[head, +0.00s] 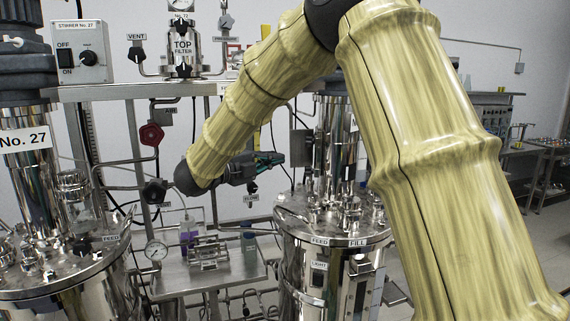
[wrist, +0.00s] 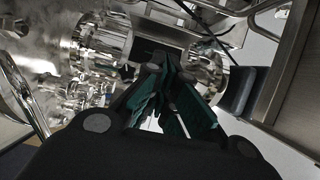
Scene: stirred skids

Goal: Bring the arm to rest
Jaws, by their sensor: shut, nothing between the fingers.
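My arm, in a yellow cover, crosses the upper middle and right of the head view. My gripper (head: 277,158) is at its end, dark with teal finger pads, pointing right in front of the steel column of the right vessel (head: 333,222). In the wrist view my gripper (wrist: 172,72) shows its teal fingers drawn together with nothing held. From the head view I cannot tell how far the fingers are from the column. Shiny steel fittings (wrist: 105,42) lie beyond the fingers in the wrist view.
A steel stand (head: 170,283) with a gauge (head: 156,250), a purple-filled container (head: 188,233) and a grey-green cup (head: 249,241) is below the gripper. The left vessel (head: 60,275) stands at far left. Valves and pipes fill the back. Open floor shows at far right.

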